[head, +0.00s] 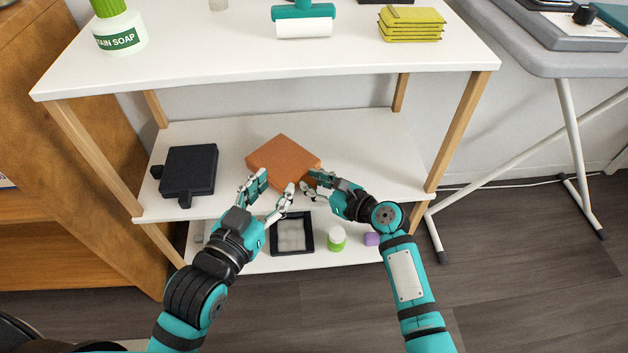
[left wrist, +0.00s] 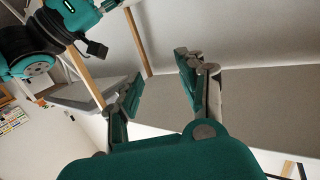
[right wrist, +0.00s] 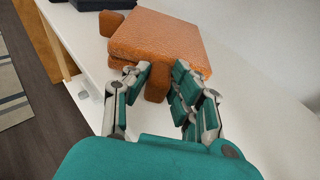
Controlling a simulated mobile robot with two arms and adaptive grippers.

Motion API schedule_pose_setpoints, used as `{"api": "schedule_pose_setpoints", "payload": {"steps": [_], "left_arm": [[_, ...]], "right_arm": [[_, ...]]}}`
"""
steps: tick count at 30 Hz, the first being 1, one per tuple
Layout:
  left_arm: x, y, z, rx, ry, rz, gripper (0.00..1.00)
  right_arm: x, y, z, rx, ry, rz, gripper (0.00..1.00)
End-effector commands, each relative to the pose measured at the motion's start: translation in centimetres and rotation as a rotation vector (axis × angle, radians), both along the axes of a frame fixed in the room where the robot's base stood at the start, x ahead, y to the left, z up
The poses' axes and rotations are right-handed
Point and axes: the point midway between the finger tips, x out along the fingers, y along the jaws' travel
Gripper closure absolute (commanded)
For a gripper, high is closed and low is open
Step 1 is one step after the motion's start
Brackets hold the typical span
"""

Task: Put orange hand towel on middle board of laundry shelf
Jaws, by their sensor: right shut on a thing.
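The orange hand towel (head: 283,160) is a folded square block at the middle board (head: 375,150) of the laundry shelf. It appears to lie flat on the board, near the front edge. My right gripper (head: 311,184) is shut on the towel's front right part; in the right wrist view an orange piece of the towel (right wrist: 157,88) sits between the fingers. My left gripper (head: 277,188) is open at the towel's front left. Its fingers stand apart and empty in the left wrist view (left wrist: 160,95); the towel is not seen there.
A dark folded item (head: 188,170) lies left on the middle board. The top board (head: 220,60) holds a soap bottle (head: 119,28), a lint roller (head: 303,22) and yellow cloths (head: 411,24). The bottom board holds a black tray (head: 291,250) and small containers. An ironing board (head: 545,55) stands right.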

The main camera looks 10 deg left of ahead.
Motion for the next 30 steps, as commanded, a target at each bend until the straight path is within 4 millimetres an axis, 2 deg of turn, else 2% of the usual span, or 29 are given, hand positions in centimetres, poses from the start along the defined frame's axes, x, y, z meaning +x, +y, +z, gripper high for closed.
{"api": "schedule_pose_setpoints", "payload": {"steps": [27, 28, 30], "left_arm": [[0.12, -0.19, 1.0, -0.015, -0.057, -0.003, 0.6], [0.13, -0.21, 1.08, -0.016, -0.06, -0.003, 0.6], [0.13, -0.24, 1.1, -0.017, -0.061, -0.004, 0.6]], "right_arm": [[0.03, 0.04, -0.54, 0.003, -0.002, 0.0, 1.0], [0.03, 0.04, -0.51, 0.002, -0.002, 0.0, 0.74], [0.03, 0.04, -0.5, 0.003, -0.002, 0.0, 0.65]]}}
